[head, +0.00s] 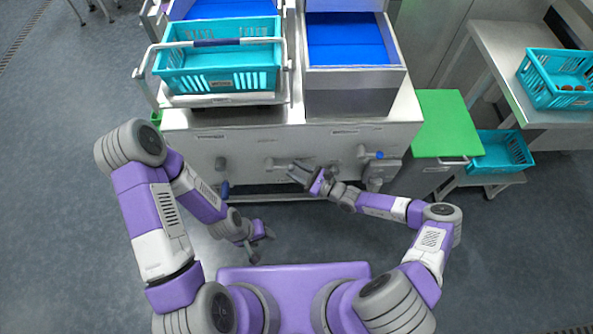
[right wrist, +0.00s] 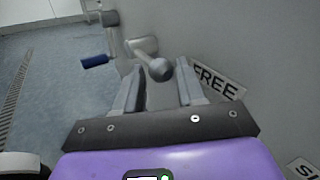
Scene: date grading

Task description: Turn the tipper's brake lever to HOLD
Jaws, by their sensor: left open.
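The brake lever shows in the right wrist view as a grey ball knob (right wrist: 160,69) on a short arm at the machine's front panel. A FREE plate (right wrist: 217,80) is on the panel beside the knob. My right gripper (head: 291,171) is at the front panel in the head view. In the right wrist view its fingers (right wrist: 162,88) are apart, with the knob in line with the gap between them; I cannot tell whether they touch it. My left gripper (head: 262,246) is open and empty, low in front of the machine.
A blue-handled crank (right wrist: 95,62) is beyond the knob; another blue handle (head: 378,155) is on the panel's right. A teal crate (head: 218,82) sits on the tipper at left, beside a blue-lined bin (head: 350,88). A green-topped stand (head: 440,122) is at right. Floor at left is clear.

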